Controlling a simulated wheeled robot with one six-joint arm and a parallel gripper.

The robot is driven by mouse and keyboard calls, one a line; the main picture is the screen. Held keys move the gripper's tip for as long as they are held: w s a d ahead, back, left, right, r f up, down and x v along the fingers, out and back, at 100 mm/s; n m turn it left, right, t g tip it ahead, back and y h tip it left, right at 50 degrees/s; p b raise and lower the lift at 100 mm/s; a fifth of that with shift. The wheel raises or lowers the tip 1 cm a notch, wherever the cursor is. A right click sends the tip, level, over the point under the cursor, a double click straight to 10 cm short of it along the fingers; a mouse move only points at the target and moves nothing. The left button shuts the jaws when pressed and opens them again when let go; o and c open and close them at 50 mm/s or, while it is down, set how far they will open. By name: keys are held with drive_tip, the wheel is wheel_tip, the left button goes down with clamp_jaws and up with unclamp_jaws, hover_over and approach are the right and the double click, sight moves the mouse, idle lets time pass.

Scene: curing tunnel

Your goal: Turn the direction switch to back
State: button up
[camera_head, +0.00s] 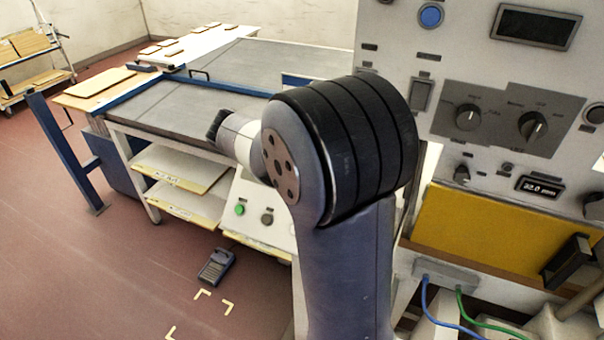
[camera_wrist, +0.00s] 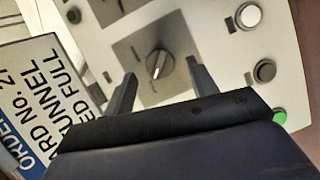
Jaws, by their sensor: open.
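A rotary knob (camera_wrist: 157,64) with a pale pointer sits on a grey square plate in the wrist view; it is probably the direction switch, but its label is not readable. My gripper (camera_wrist: 160,74) is open, with one finger to each side of the knob in the picture and no visible contact. Whether the fingertips reach the knob's depth is unclear. In the head view my arm hides the gripper and the knob; part of a low pale panel (camera_head: 252,192) with a green button (camera_head: 239,209) shows beside it.
The wrist view shows a white button (camera_wrist: 248,16), a dark button (camera_wrist: 264,71), a green button (camera_wrist: 279,118) and a printed sign (camera_wrist: 42,85). In the head view, a large control panel (camera_head: 390,40) stands right and a conveyor table (camera_head: 165,108) left.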

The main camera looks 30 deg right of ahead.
drive_tip(key=v, duration=0.8)
drive_tip(key=shift+a+r+b, duration=0.25)
drive_tip(key=shift+b, duration=0.15)
drive_tip(key=p+x, duration=0.1)
drive_tip(key=x, duration=1)
drive_tip(key=shift+r, duration=0.1)
